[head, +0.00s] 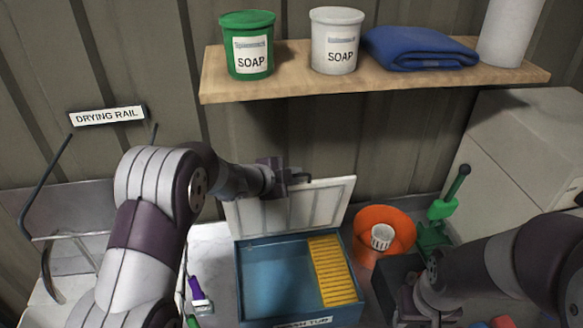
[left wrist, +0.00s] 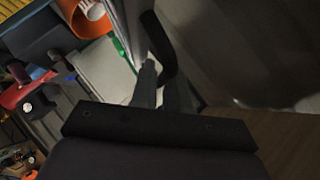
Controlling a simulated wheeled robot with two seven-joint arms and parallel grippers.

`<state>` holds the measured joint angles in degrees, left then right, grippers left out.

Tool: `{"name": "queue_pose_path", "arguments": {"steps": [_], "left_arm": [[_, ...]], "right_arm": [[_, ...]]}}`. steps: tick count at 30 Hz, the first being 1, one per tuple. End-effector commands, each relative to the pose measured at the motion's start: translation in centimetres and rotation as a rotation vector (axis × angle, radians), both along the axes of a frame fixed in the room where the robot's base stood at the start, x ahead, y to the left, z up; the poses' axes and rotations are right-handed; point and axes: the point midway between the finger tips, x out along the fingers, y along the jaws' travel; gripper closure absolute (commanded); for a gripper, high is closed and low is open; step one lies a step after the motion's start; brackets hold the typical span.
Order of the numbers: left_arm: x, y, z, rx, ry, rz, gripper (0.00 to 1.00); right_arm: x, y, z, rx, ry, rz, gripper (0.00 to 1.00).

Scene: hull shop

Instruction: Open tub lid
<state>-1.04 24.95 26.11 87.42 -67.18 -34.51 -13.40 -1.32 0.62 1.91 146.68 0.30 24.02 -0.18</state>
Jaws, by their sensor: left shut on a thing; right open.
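The blue tub (head: 242,290) stands on the counter at the lower middle of the head view, its label partly cut off by the frame. Its pale lid (head: 325,200) stands raised at the tub's back edge, leaning back towards the wall, and the inside of the tub shows. My left gripper (head: 298,178) is at the lid's upper edge, shut on the lid. In the left wrist view the fingers (left wrist: 150,82) meet at the edge of the lid (left wrist: 128,22). My right gripper (head: 420,300) is low at the right, apart from the lid, open; its fingertips are hard to make out.
A yellow ribbed insert (head: 333,272) fills the tub's right side. An orange bucket (head: 368,217) with a white cup (head: 382,238) and a green tool (head: 443,208) stand right of it. A wooden shelf (head: 290,88) with soap pots hangs above. A drying rail (head: 45,190) is left.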

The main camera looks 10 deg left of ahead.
Motion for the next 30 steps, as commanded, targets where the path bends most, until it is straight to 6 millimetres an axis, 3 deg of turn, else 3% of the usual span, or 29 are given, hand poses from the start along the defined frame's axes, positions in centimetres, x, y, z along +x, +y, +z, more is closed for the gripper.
{"name": "queue_pose_path", "arguments": {"steps": [13, 14, 15, 25, 30], "left_arm": [[-0.3, 0.1, -0.7, 0.002, 0.02, 0.002, 1.0], [-0.3, 0.1, -0.7, 0.002, 0.02, 0.002, 0.76], [-0.3, 0.1, -0.6, 0.002, 0.019, 0.003, 0.67], [-0.5, 0.2, -0.6, 0.003, 0.018, 0.002, 0.67], [-2.0, 1.5, 0.4, 0.003, 0.013, 0.004, 0.67]], "right_arm": [[0.0, 0.0, 0.1, 0.0, 0.0, 0.0, 0.57], [0.0, 0.0, 0.1, 0.0, 0.0, 0.0, 0.57], [0.0, 0.0, 0.1, 0.0, 0.0, 0.0, 0.57], [0.0, 0.0, -0.1, 0.0, 0.0, 0.0, 0.57], [0.0, 0.0, -1.3, 0.0, 0.0, 0.0, 0.57]]}}
